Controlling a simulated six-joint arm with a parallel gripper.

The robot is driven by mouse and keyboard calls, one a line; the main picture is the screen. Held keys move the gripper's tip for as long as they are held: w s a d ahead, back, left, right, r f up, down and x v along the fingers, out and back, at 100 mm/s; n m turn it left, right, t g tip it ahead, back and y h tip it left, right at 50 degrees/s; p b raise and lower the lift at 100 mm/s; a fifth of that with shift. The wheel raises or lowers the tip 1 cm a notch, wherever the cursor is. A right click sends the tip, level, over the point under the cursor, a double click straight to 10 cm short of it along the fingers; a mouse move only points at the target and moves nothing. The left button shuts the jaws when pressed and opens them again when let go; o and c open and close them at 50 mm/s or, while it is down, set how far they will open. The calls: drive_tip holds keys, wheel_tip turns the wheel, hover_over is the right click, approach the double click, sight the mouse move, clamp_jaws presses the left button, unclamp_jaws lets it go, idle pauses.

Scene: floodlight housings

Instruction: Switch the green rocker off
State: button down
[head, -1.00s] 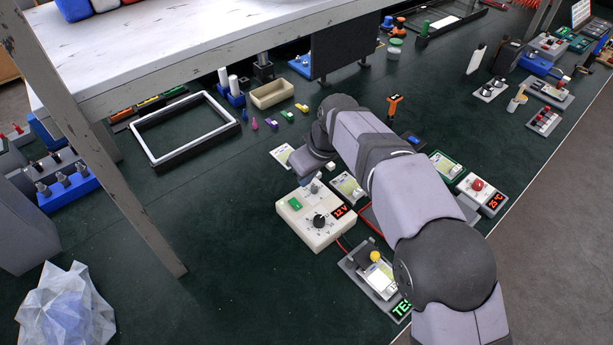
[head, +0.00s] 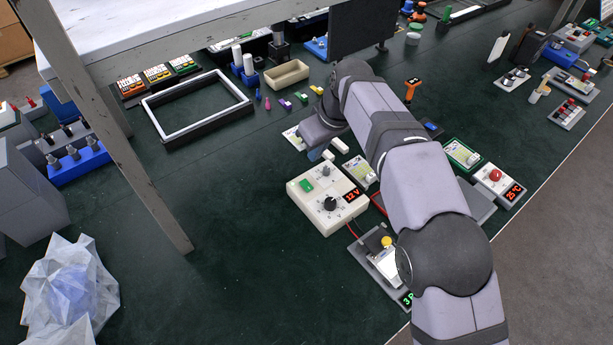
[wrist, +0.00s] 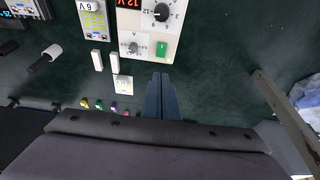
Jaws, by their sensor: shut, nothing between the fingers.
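The green rocker (head: 306,186) sits at the back left of the top of a white power supply box (head: 318,217). The box has a black dial, a smaller knob and a red 12 V display (head: 354,194). In the wrist view the rocker (wrist: 161,48) lies just beyond my gripper's fingertips (wrist: 160,76), apart from them in the picture. The fingers are together and hold nothing. I cannot tell which way the rocker is tipped.
Two small white blocks (wrist: 97,60) lie beside the box. A tester with a yellow button (head: 387,242) is wired to the box in front. A red-button unit (head: 495,176) stands at the right. A shelf leg (head: 150,190) rises at the left; the mat between is clear.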

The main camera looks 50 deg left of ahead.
sight(304, 182)
drive_tip(key=shift+f, duration=0.1)
drive_tip(key=p+x, duration=0.1)
drive_tip(key=x, duration=0.3)
drive_tip(key=p+x, duration=0.2)
drive_tip(key=x, duration=0.3)
drive_tip(key=p+x, duration=0.1)
drive_tip(key=x, duration=0.3)
drive_tip(key=shift+d+f, duration=0.15)
drive_tip(key=shift+f, duration=0.3)
drive_tip(key=shift+f+b, duration=0.5)
drive_tip(key=shift+b, duration=0.25)
drive_tip(key=shift+r, duration=0.3)
drive_tip(key=shift+f, duration=0.1)
drive_tip(key=shift+d+p, duration=0.15)
drive_tip(key=shift+p, duration=0.2)
drive_tip(key=shift+d+f, duration=0.15)
drive_tip(key=shift+d, duration=0.6)
